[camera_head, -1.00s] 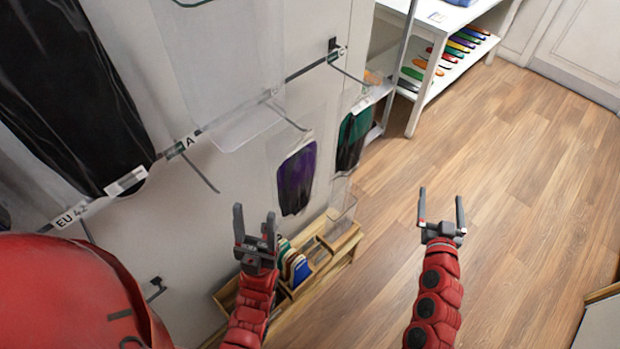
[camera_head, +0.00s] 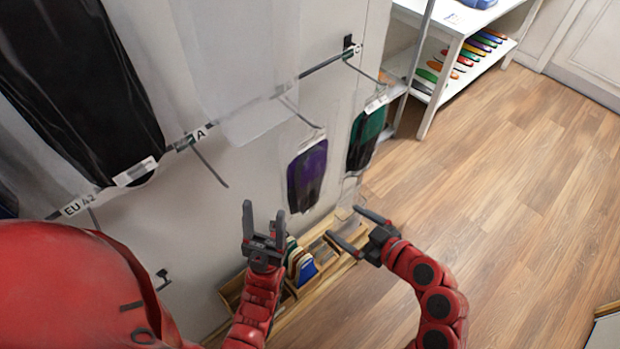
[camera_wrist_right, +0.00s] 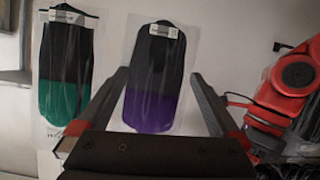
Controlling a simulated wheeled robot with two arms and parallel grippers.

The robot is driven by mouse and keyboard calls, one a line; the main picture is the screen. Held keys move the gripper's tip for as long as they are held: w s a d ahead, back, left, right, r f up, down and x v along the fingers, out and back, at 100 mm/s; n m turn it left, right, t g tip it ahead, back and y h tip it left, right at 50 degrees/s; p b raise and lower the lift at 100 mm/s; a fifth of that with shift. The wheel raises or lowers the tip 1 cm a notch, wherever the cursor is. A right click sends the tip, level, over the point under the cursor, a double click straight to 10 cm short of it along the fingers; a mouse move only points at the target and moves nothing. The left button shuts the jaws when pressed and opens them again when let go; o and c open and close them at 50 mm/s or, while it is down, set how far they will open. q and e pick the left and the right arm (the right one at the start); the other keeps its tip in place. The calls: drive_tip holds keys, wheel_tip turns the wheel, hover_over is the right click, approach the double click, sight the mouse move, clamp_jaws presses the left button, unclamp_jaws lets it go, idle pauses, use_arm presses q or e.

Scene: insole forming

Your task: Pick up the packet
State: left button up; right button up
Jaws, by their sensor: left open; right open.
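A clear packet with a purple and black insole pair (camera_head: 307,176) hangs from a hook on the white wall panel. A packet with a green and black insole (camera_head: 366,138) hangs to its right. My right gripper (camera_head: 344,228) is open and empty, below and right of the purple packet in the head view. In the right wrist view the purple packet (camera_wrist_right: 155,78) shows beyond and between my open fingers, apart from them, and the green packet (camera_wrist_right: 66,70) is at left. My left gripper (camera_head: 263,222) is open and empty, left of the purple packet and lower.
Large black packets (camera_head: 80,90) hang at the left on a labelled rail. A wooden bin (camera_head: 325,262) with colourful insoles stands low by the wall. A white shelf (camera_head: 450,60) with insoles is at the back. The floor at right is clear.

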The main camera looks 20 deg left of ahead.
drive_tip(key=p, duration=0.2)
approach(313, 198)
drive_tip(key=a+f, duration=0.1)
drive_tip(key=a, duration=0.1)
drive_tip(key=shift+w+a+f+p, duration=0.15)
drive_tip(key=shift+w+a+p, duration=0.25)
drive_tip(key=shift+w, duration=0.1)
drive_tip(key=shift+w+a+f+p, duration=0.2)
drive_tip(key=shift+w+a+p, duration=0.2)
drive_tip(key=shift+w, duration=0.1)
drive_tip(key=p+x, duration=0.2)
drive_tip(key=x, duration=0.1)
drive_tip(key=shift+w+a+f, duration=0.3)
drive_tip(key=shift+w+a, duration=0.1)
drive_tip(key=shift+w, duration=0.05)
drive_tip(key=c, duration=1.4)
